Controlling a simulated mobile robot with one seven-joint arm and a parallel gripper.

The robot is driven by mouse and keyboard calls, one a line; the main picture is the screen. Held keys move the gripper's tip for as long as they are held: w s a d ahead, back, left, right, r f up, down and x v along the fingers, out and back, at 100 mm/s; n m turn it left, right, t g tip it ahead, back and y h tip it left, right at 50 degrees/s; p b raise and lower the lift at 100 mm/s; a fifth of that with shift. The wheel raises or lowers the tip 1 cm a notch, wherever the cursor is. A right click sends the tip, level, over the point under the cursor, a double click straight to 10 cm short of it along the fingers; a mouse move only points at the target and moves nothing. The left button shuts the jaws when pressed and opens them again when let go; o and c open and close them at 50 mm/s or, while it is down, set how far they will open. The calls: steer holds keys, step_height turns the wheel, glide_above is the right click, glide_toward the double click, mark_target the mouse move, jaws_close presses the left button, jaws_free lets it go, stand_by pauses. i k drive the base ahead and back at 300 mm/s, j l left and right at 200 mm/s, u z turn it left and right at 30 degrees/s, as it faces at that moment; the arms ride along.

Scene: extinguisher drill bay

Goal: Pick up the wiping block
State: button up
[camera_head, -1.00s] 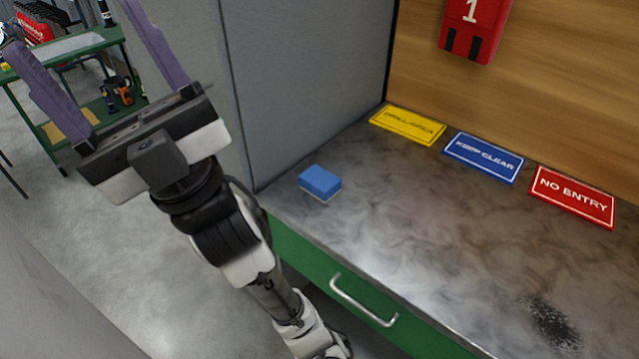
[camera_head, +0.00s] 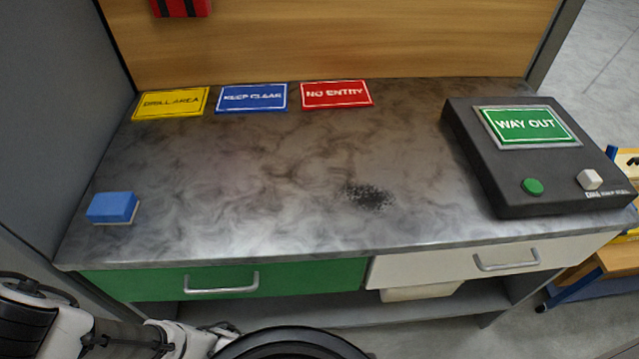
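The wiping block (camera_head: 112,207) is a small blue block with a pale underside. It lies flat on the grey, smoky-patterned worktop (camera_head: 270,165), near its left front corner. Nothing touches it. My gripper is out of the picture now. Only links of my arm show at the bottom left, below and in front of the worktop, so I cannot see the fingers.
Yellow (camera_head: 171,103), blue (camera_head: 252,98) and red (camera_head: 337,94) signs lie along the back. A dark speckled patch (camera_head: 368,196) marks the middle. A black box (camera_head: 540,185) with a WAY OUT panel stands right. A grey wall (camera_head: 60,110) closes the left side. Drawer handles (camera_head: 221,284) protrude in front.

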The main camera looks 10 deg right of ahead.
mark_target(106, 209)
steer(key=i+l+u, duration=0.1)
steer(key=u, duration=0.7)
steer(key=i+l, duration=0.4)
